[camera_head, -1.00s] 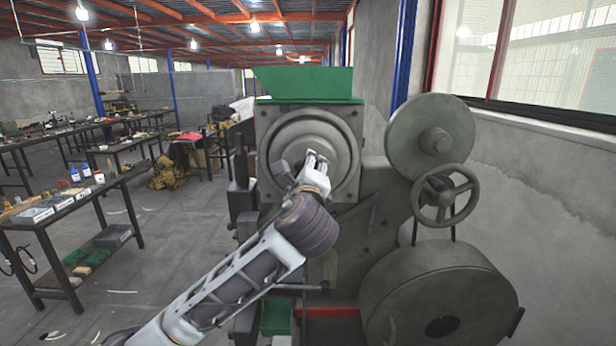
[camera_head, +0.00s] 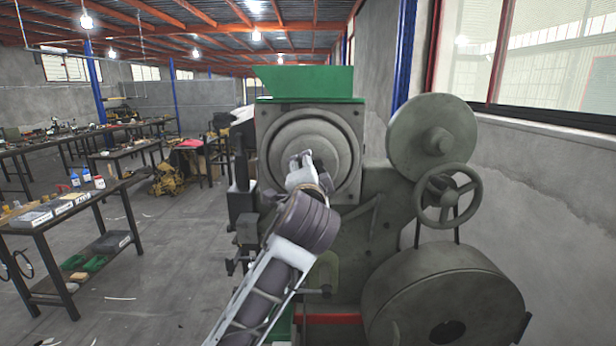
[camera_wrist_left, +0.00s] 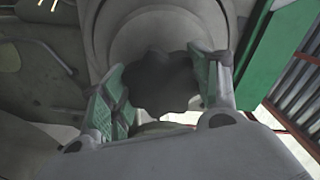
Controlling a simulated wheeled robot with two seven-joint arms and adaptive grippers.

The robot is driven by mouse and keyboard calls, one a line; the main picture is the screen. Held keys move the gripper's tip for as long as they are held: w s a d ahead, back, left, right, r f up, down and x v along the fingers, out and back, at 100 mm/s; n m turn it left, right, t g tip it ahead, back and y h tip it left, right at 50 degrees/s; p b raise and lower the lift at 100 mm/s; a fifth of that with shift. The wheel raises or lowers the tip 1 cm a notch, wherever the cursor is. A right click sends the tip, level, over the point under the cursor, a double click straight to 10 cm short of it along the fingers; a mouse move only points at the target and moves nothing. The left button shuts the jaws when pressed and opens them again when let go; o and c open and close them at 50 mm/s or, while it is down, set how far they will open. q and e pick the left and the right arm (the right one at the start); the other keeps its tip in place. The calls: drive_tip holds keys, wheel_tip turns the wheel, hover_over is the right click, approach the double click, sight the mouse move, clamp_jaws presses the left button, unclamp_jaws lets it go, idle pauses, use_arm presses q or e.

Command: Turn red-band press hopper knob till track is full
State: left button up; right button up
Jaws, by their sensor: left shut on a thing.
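The press (camera_head: 380,215) stands in front of me, grey, with a green hopper (camera_head: 305,82) on top and a round drum face (camera_head: 338,135) below it. A red band (camera_head: 330,319) shows low on the press. In the left wrist view, a dark lobed knob (camera_wrist_left: 162,82) sits at the centre of the drum. My left gripper (camera_head: 302,160) is shut on this knob, with a green-padded finger on each side of it (camera_wrist_left: 165,90). In the head view the gripper hides the knob. The track's fill cannot be made out. My right gripper is not in view.
A handwheel (camera_head: 449,196), an upper pulley (camera_head: 433,138) and a large flywheel (camera_head: 445,300) take up the press's right side. A wall with windows stands close at the right. Workbenches (camera_head: 85,215) stand at the left, with open floor (camera_head: 165,265) between.

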use_arm(q)
drive_tip(key=shift+f+n+b, duration=0.15)
drive_tip(key=shift+n+b, duration=0.1)
drive_tip(key=shift+n, duration=0.9)
drive_tip(key=shift+f+n+b, duration=0.1)
drive_tip(key=shift+n+b, duration=0.1)
drive_tip(key=shift+n, duration=0.95)
drive_tip(key=o, duration=1)
drive_tip(key=shift+r, duration=0.1)
drive_tip(key=shift+s, duration=0.1)
drive_tip(key=s, duration=1.1)
drive_tip(key=shift+s, duration=0.4)
